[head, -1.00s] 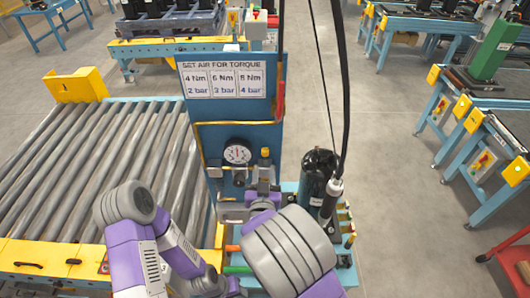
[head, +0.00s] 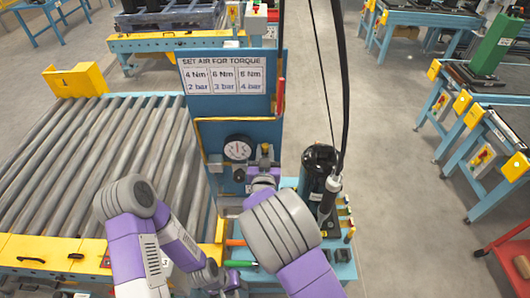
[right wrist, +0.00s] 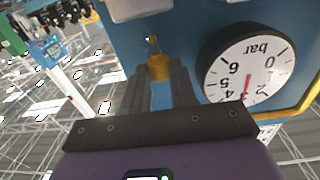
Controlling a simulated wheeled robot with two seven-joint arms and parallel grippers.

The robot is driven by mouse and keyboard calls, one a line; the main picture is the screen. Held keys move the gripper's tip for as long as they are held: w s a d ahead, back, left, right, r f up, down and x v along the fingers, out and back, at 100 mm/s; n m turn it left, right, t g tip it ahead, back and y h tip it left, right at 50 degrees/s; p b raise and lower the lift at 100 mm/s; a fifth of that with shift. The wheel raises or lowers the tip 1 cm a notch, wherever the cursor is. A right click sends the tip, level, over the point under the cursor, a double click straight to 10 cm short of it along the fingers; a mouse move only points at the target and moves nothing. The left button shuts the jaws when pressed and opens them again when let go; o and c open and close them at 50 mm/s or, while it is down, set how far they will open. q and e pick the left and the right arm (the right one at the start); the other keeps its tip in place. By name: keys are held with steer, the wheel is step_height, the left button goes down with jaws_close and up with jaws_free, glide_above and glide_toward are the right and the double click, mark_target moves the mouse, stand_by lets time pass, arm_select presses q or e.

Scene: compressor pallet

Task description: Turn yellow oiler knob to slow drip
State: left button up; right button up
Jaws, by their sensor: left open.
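The yellow oiler knob (right wrist: 158,67) shows in the right wrist view against the blue panel, between the tips of my right gripper (right wrist: 160,72). It fills the narrow gap, and the fingers appear closed on its sides. In the head view my right gripper (head: 264,154) is at the panel, right of the gauge, and hides most of the knob. The round white pressure gauge (head: 237,150) also shows close by in the right wrist view (right wrist: 248,72), upside down, with a red needle. My left gripper (head: 230,282) is low in the head view, away from the knob; its fingers are hardly visible.
A torque sign (head: 224,78) tops the blue panel. A roller conveyor (head: 85,165) lies left. A black cylinder (head: 318,165) and a hanging tool (head: 330,195) on a cable stand close right of my right arm. A green-handled item (head: 240,264) lies below. Open floor is further right.

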jaws_close()
steer(key=shift+a+m+h, duration=0.2)
steer(key=shift+m+h, duration=0.5)
steer(key=shift+h, duration=0.4)
steer(key=o, duration=0.6)
jaws_free()
steer(key=shift+s, duration=0.1)
steer(key=s, duration=0.2)
steer(key=s+b, duration=0.1)
steer(key=s, duration=0.2)
steer(key=s+a, duration=0.1)
steer(key=s, duration=0.1)
steer(key=shift+s, duration=0.15)
